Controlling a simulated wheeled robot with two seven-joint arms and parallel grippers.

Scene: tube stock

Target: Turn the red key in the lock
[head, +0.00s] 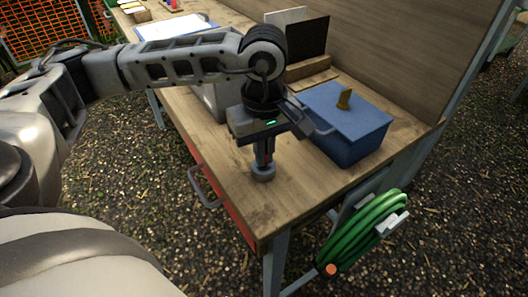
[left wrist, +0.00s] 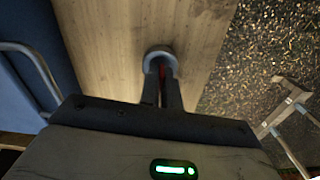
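My left gripper (head: 264,157) points straight down over the round grey lock (head: 263,175) near the front of the wooden bench. In the left wrist view, its two fingers (left wrist: 162,80) are close together, with a sliver of the red key (left wrist: 163,72) between them. The fingers cover most of the key, so its angle cannot be told. The lock also shows in the left wrist view as a grey ring (left wrist: 159,51) around the fingertips. My right gripper is not in view.
A red drawer front with a grey handle (head: 205,187) is below the bench edge. A green hose (head: 365,232) hangs at the bench's end. Bare bench top (head: 225,160) surrounds the lock.

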